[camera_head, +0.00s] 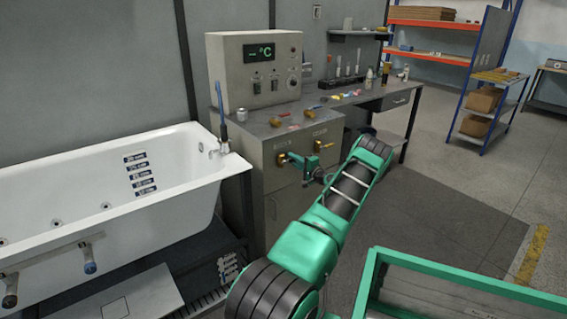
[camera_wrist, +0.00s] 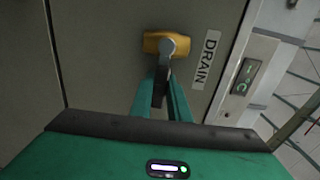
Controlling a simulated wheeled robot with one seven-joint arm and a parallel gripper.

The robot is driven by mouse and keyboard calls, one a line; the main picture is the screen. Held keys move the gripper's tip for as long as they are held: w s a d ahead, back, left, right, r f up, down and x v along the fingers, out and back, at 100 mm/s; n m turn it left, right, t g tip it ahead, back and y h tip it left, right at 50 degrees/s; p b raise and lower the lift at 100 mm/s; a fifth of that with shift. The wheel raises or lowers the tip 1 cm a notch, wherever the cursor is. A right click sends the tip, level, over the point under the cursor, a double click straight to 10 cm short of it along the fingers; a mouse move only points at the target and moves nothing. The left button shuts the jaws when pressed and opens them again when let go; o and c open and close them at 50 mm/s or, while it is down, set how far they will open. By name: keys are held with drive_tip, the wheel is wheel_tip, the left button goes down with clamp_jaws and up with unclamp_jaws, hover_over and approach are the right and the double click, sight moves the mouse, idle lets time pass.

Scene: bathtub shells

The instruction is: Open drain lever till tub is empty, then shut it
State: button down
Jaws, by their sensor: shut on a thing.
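The drain lever (camera_wrist: 161,82) sits on the cabinet front below a yellow valve body (camera_wrist: 152,42), beside a label reading DRAIN (camera_wrist: 207,60). In the wrist view its dark handle runs from the round hub down between my fingers. My gripper (camera_wrist: 161,100) is shut on this handle. In the head view my gripper (camera_head: 303,168) covers most of the lever, and the brass valve body (camera_head: 283,159) shows at its left. The white tub (camera_head: 185,140) stands at left with blue level labels (camera_head: 140,175) on its inner wall. I see no clear water surface; the near rim hides part of the floor.
A second brass lever (camera_head: 323,146) is right of the drain lever on the same cabinet (camera_head: 290,205). A control box (camera_head: 255,70) with a lit °C display stands on top. A green-framed cart (camera_head: 450,262) is at the lower right. Open floor lies right of my arm.

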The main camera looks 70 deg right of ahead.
drive_tip(key=shift+s+a+f, duration=0.15)
drive_tip(key=shift+f, duration=0.05)
drive_tip(key=c, duration=1.7)
unclamp_jaws()
drive_tip(key=shift+r, duration=0.1)
drive_tip(key=v, duration=1)
drive_tip(key=shift+s+a, duration=0.15)
drive_tip(key=shift+s, duration=0.15)
drive_tip(key=shift+w, duration=0.1)
